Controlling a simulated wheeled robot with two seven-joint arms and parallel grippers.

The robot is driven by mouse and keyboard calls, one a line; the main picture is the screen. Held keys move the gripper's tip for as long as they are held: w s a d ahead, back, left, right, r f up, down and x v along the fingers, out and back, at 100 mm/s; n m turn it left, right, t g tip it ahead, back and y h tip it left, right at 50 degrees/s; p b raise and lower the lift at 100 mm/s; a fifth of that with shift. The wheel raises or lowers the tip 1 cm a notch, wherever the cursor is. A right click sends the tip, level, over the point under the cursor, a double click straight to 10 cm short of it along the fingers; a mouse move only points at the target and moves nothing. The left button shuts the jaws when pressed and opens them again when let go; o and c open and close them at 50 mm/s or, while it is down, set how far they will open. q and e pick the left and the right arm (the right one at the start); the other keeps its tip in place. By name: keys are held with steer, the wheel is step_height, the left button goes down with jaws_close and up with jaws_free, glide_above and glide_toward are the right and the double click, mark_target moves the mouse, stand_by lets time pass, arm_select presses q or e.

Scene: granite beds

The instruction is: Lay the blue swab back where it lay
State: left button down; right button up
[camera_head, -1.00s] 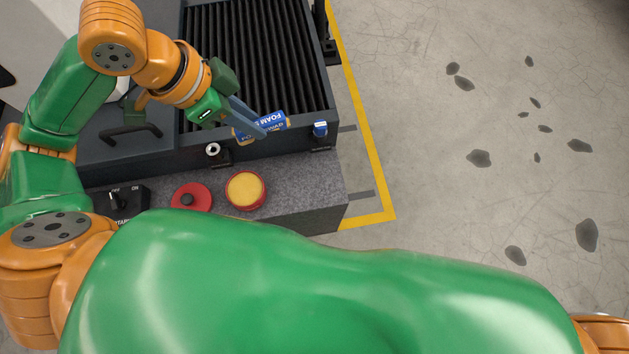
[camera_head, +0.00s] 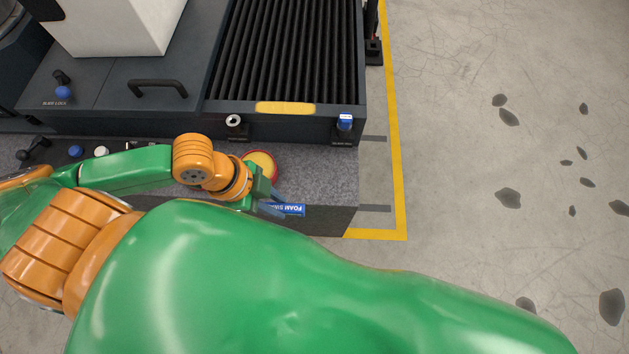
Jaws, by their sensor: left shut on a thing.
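The blue swab (camera_head: 291,210), with white "FOAM SWAB" lettering partly covered, is in my left gripper (camera_head: 277,205). The gripper is shut on it near the front edge of the speckled granite ledge (camera_head: 325,180). From this angle I cannot tell whether the swab touches the ledge or is held above it. Its left end is hidden by the fingers. A bare yellow pad (camera_head: 285,108) shows on the front rail of the ribbed black bed. My right gripper is not in view.
A round yellow-topped red dish (camera_head: 262,164) sits on the ledge, partly hidden behind my left gripper. A silver ring-shaped fitting (camera_head: 234,121) and a blue-and-white item (camera_head: 345,122) are on the rail front. A yellow floor line (camera_head: 397,150) runs along the right side.

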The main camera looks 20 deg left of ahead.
arm_select(q)
steer(key=w+d+f, duration=0.1)
steer(key=w+f, duration=0.2)
steer(key=w, duration=0.1)
steer(key=w+f+b, duration=0.1)
steer(key=w+f, duration=0.2)
steer(key=w, duration=0.1)
steer(key=w+d+f, duration=0.1)
steer(key=w+f, duration=0.3)
steer(key=w, duration=0.1)
steer(key=shift+d+b, duration=0.3)
steer(key=shift+d, duration=0.05)
steer(key=shift+f, duration=1.25)
steer(key=shift+f+b, duration=0.2)
steer(key=shift+b, duration=0.15)
steer(key=c, duration=0.7)
jaws_free()
steer(key=shift+r, duration=0.1)
steer(key=shift+a+r+p, duration=0.15)
steer(key=shift+r+p, duration=0.15)
steer(key=shift+r, duration=0.05)
steer(key=p+v, duration=0.1)
steer(key=v, duration=1)
steer(key=shift+r, duration=0.3)
